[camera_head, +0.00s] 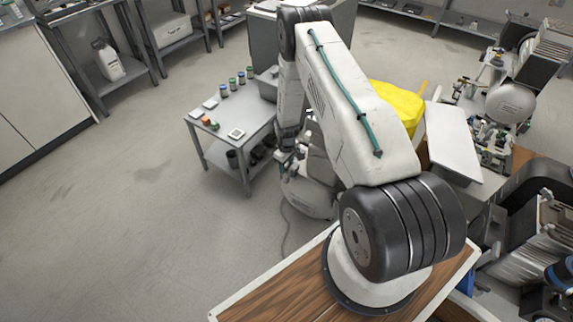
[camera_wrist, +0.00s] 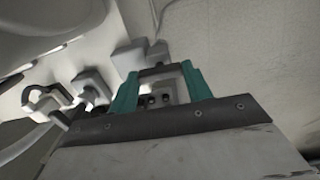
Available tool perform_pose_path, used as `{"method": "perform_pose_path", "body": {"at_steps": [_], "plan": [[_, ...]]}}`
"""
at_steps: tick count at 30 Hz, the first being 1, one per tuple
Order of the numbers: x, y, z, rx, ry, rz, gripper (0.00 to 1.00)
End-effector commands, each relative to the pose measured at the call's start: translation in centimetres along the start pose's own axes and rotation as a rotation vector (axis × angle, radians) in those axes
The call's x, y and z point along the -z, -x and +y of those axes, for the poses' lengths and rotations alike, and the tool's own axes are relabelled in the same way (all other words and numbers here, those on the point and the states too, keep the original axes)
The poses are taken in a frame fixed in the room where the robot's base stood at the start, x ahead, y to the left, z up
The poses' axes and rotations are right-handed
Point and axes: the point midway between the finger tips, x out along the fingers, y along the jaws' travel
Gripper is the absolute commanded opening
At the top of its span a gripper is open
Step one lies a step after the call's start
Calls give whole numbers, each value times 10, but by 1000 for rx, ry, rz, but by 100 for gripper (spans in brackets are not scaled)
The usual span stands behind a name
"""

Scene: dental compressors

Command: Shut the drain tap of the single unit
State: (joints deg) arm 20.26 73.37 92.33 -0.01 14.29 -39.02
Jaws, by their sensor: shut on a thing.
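The single unit (camera_head: 312,192), a white compressor tank, stands on the floor beside the small grey table, partly hidden behind my arm. My gripper (camera_head: 290,158) reaches down to its near left side. In the wrist view my gripper (camera_wrist: 162,90) has its teal fingertips on either side of a small grey and dark part, which looks like the drain tap (camera_wrist: 160,73). The fingers are shut on it. The pale tank body (camera_wrist: 45,30) fills the upper left there. The tap's exact angle cannot be told.
A small grey table (camera_head: 222,150) with jars and small parts stands just left of the unit. More compressor equipment (camera_head: 512,100) stands at the right, by a yellow cloth (camera_head: 398,103). Grey fittings (camera_wrist: 90,85) sit close left of my fingers. The floor at left is clear.

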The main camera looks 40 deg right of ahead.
Motion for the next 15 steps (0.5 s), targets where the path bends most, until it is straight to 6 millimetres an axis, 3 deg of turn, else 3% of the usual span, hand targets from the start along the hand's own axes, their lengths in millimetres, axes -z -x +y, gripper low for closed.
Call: {"method": "perform_pose_path", "body": {"at_steps": [15], "plan": [[0,0,0,0,-344,0,26]]}}
